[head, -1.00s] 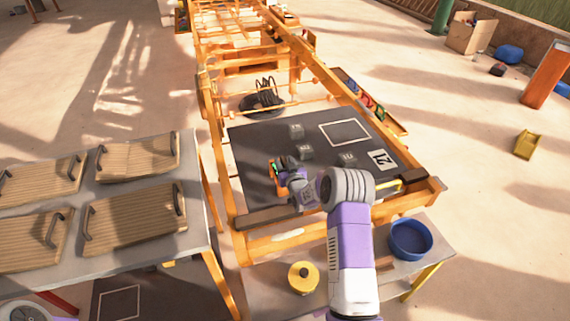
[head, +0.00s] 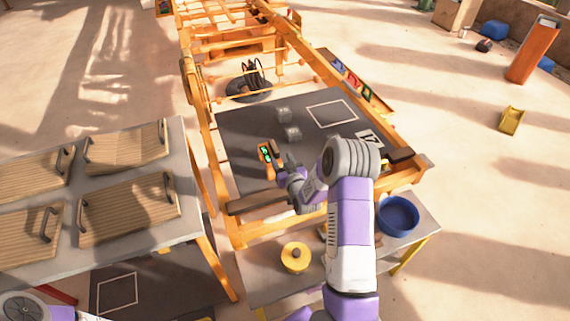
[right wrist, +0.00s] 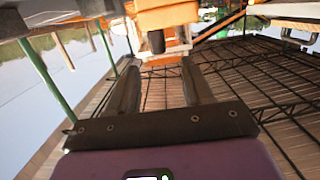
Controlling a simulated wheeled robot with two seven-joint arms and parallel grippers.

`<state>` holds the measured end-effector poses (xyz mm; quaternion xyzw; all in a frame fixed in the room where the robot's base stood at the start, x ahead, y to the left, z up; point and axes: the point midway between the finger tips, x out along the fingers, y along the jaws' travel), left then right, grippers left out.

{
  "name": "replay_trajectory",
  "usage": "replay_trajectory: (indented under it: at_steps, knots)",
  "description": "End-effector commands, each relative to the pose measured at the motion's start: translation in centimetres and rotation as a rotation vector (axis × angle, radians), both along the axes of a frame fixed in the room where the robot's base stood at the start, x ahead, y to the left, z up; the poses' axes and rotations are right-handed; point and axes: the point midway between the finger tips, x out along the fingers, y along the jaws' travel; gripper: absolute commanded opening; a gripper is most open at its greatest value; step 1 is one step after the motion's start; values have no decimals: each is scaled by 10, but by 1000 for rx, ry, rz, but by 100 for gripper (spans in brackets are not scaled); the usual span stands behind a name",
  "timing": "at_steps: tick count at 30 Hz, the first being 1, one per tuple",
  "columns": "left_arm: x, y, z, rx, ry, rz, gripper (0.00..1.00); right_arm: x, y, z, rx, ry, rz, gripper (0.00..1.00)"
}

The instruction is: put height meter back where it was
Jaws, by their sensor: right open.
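The height meter (head: 266,154), an orange device with a small green-lit display, stands on the dark work mat (head: 235,130) near its front left part. My right gripper (head: 284,168) is open and empty, just in front of the meter and to its right, apparently clear of it. In the right wrist view, an orange body with a black knob, apparently the meter (right wrist: 165,17), shows beyond the open fingers of the right gripper (right wrist: 162,78). Nothing is between the fingers. My left gripper is out of view.
Grey blocks (head: 290,134) and a white square outline (head: 332,115) are on the mat; my right arm covers part of it. An orange frame (head: 202,120) surrounds it. A blue bowl (head: 398,214) and yellow round object (head: 295,257) stand in front. Wooden boards (head: 128,207) lie on the left table.

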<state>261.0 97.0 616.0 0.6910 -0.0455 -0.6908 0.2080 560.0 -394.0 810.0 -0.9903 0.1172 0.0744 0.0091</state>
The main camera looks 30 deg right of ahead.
Motion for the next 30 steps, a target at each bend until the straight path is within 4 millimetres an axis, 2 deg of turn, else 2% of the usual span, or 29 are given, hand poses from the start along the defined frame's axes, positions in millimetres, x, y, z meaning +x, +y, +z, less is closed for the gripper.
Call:
replay_trajectory:
  at_steps: [3, 9, 26, 30]
  knots:
    - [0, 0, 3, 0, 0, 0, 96, -15, 3, 3, 0, 0, -1, 51]
    - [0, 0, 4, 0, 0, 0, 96, -26, 6, 4, 1, -1, -1, 51]
    - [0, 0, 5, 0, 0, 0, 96, -26, 6, 5, 1, -1, 0, 51]
    - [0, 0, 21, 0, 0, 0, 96, -26, 6, 22, 1, -1, 0, 51]
